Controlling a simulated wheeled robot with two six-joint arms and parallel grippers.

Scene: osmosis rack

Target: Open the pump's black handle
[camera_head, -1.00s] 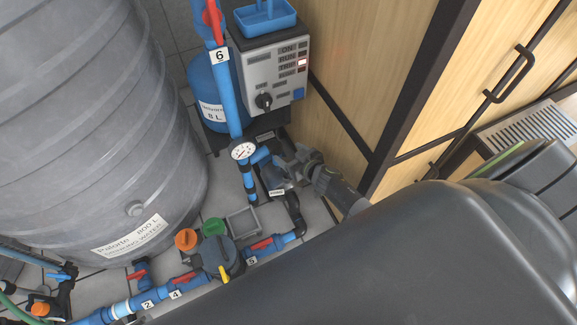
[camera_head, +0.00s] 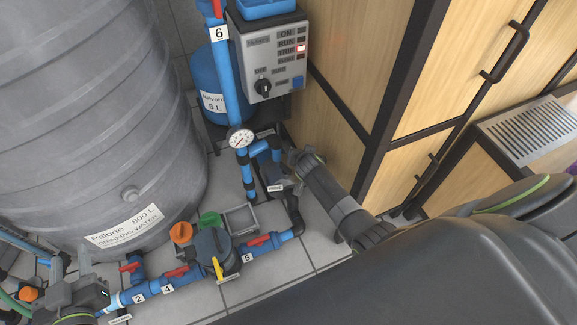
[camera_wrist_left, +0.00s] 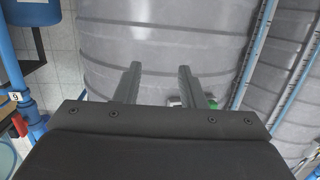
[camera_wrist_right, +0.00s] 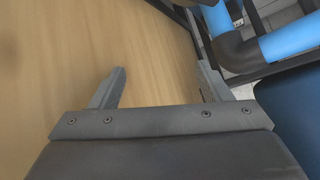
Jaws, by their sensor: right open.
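A black rotary handle (camera_head: 263,87) sits on the front of the grey control box (camera_head: 268,55), below its lit panel. My right gripper is near the grey wrist (camera_head: 305,163) in the head view, below and right of the handle. Its fingers are hard to make out there. In the right wrist view my right gripper (camera_wrist_right: 160,82) is open and empty, with a wood panel and blue pipe beyond. My left gripper (camera_head: 84,262) is at the lower left, far from the handle. In the left wrist view (camera_wrist_left: 158,78) its fingers are apart and empty, facing the grey tank.
The large grey tank (camera_head: 90,110) fills the left. A blue pipe (camera_head: 225,75) with a gauge (camera_head: 240,138) runs just left of the box. The blue vessel (camera_head: 207,75) stands behind it. Wooden cabinets (camera_head: 350,50) close off the right side.

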